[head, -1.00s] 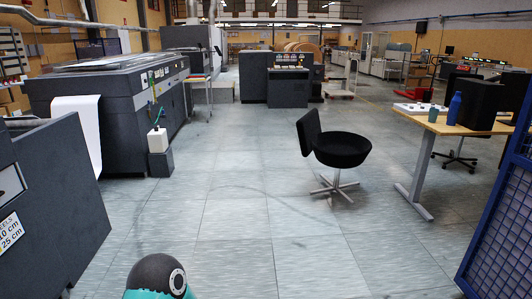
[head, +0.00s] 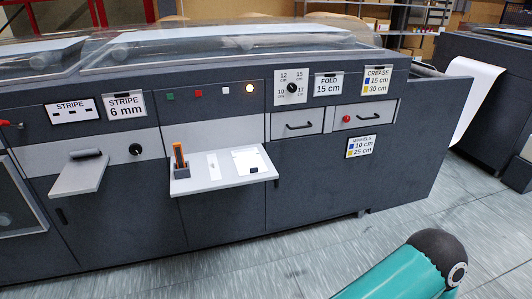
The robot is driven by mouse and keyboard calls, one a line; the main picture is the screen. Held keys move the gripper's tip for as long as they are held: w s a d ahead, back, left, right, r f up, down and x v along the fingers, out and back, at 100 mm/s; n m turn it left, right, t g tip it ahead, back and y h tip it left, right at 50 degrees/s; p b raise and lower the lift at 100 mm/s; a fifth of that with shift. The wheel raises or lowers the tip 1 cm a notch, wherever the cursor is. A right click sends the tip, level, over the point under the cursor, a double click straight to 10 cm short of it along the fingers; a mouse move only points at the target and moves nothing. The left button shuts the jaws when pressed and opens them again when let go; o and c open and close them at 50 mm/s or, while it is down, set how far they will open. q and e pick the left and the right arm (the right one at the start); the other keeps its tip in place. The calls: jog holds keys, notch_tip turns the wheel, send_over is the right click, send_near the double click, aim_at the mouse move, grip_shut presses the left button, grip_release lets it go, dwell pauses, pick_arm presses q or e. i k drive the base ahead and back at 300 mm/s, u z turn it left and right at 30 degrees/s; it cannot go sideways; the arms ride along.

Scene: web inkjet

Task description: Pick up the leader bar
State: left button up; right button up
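Nothing in the head view is clearly marked as the leader bar. A dark bar-like piece (head: 87,154) lies at the back of a small grey shelf (head: 76,180) on the machine's left part; I cannot tell whether it is loose or a handle. A narrow white strip (head: 212,166) lies on a wider white shelf (head: 215,184) to the right. Neither of my grippers is in view. Only a teal and black part of my own arm shows at the bottom right.
The wider shelf also holds an orange tool in a dark holder (head: 180,162) and a white card (head: 248,161). The long dark grey machine (head: 336,190) has two drawers and a clear cover. Another machine with hanging white paper (head: 478,102) stands right. Tiled floor (head: 300,262) in front is free.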

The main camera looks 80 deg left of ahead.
aim_at(177, 148)
jog(key=z, duration=1.55)
jog(key=i, duration=0.1)
jog(key=u, duration=3.1)
jog(key=i, duration=0.3)
jog(key=u, duration=2.35)
jog(key=k, duration=0.3)
jog(key=u, duration=0.4)
jog(key=i, duration=1.45)
jog(key=z, duration=0.5)
